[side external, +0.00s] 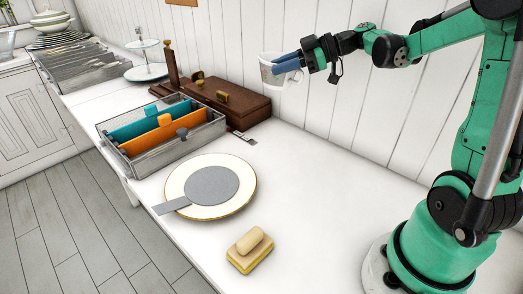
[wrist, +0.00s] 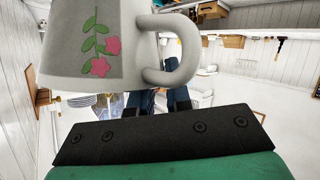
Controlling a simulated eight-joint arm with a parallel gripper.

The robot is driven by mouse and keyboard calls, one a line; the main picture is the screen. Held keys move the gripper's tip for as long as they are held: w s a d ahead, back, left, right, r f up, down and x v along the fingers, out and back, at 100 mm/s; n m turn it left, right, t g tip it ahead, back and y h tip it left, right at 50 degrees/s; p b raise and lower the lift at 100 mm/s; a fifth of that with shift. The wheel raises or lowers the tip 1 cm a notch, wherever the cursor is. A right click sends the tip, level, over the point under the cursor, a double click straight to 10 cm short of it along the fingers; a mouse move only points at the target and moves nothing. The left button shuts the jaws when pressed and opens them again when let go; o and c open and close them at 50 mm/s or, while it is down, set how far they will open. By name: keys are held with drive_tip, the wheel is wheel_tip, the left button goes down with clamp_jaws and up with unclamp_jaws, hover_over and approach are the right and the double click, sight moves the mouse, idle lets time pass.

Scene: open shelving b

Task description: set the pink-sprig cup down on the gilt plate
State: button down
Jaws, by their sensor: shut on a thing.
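The pink-sprig cup (side external: 270,72) is white and held high near the back wall, roughly upright in the side view. Its pink flowers, green leaves and handle show large in the wrist view (wrist: 165,68). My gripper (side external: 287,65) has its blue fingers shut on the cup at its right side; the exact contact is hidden. The gilt plate (side external: 247,187) is white with a thin gold rim and lies on the counter, below and left of the cup. A flat grey disc with a handle (side external: 211,185) lies on the plate, its handle sticking out past the left rim.
A yellow sponge with a tan block (side external: 249,250) lies in front of the plate. A divided tray (side external: 190,143) with orange and teal dividers stands behind it, beside a brown wooden box (side external: 228,101). A tiered stand (side external: 146,70) is farther back. Counter right of the plate is clear.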

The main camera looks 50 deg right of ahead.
wheel_tip(320, 180, up, 2)
drive_tip(key=shift+r, duration=0.1)
drive_tip(key=s+a+r+n+g+y, duration=0.1)
drive_tip(key=a+n+g+y, duration=0.15)
drive_tip(key=a, duration=0.75)
drive_tip(key=a+r+n+g+y, duration=0.1)
drive_tip(key=a+r+n+g, duration=0.2)
drive_tip(key=a, duration=0.6)
drive_tip(key=shift+n+g+h, duration=0.25)
drive_tip(key=shift+n, duration=0.1)
drive_tip(key=shift+s+a+f, duration=0.1)
drive_tip(key=shift+a+f, duration=0.1)
drive_tip(key=shift+f, duration=5.05)
drive_tip(key=shift+a+f, duration=0.2)
drive_tip(key=shift+f, duration=5.05)
drive_tip(key=shift+f, duration=0.3)
drive_tip(key=c, duration=0.8)
unclamp_jaws()
drive_tip(key=shift+c, duration=0.2)
